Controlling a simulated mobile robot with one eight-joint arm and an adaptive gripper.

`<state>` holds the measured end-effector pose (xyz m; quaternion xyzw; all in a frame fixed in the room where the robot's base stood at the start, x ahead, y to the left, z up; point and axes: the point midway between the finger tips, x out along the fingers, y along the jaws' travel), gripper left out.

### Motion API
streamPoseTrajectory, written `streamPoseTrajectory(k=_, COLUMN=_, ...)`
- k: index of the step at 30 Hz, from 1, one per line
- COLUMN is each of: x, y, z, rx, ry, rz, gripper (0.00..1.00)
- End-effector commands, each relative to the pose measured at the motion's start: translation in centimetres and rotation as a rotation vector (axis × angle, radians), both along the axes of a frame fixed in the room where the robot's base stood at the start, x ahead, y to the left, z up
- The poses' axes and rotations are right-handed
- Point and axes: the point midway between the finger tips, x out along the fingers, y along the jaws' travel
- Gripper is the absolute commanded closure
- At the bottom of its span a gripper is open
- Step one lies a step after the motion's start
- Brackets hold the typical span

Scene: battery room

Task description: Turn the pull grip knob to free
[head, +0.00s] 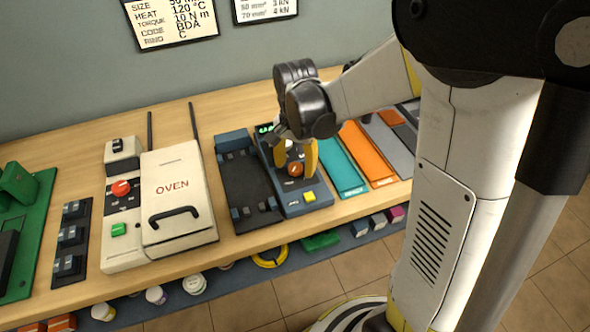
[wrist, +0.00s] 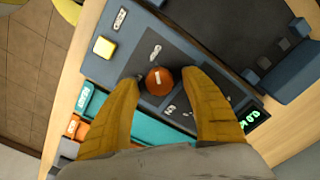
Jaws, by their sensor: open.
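The knob (head: 295,170) is a round orange-brown cap with a short white mark, on a dark blue-grey panel unit (head: 304,209). In the wrist view the knob (wrist: 159,81) sits on a dark plate with small white symbols around it, too small to read. My gripper (head: 296,166) points down over the panel. Its two yellow fingers are apart, one on each side of the knob, with nothing held. In the wrist view the fingertips (wrist: 160,77) flank the knob; I cannot tell whether they touch it.
A yellow button (head: 309,196) is near the panel's front edge, and a green-lit display (wrist: 251,119) is at its back. A dark tray (head: 247,190) stands left of the panel, then a white oven (head: 178,185). Teal (head: 339,165) and orange (head: 367,153) strips lie right.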

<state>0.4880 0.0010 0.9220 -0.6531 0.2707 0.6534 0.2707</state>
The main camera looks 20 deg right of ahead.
Motion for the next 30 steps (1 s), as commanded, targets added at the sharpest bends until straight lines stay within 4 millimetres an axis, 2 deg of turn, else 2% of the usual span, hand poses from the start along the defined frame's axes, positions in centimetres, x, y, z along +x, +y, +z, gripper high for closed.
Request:
streamPoseTrajectory(k=3, x=0.01, y=0.00, z=-0.68, rx=0.000, ry=0.000, rz=0.000, gripper=0.45)
streamPoseTrajectory(k=11, x=0.00, y=0.00, z=-0.67, rx=0.000, ry=0.000, rz=0.000, gripper=0.45)
streamPoseTrajectory(k=16, x=0.00, y=0.00, z=-0.66, rx=0.000, ry=0.000, rz=0.000, gripper=0.96)
streamPoseTrajectory(k=17, x=0.00, y=0.00, z=-0.66, rx=0.000, ry=0.000, rz=0.000, gripper=0.99)
streamPoseTrajectory(k=30, x=0.01, y=-0.01, z=-0.63, rx=0.000, ry=0.000, rz=0.083, gripper=0.99)
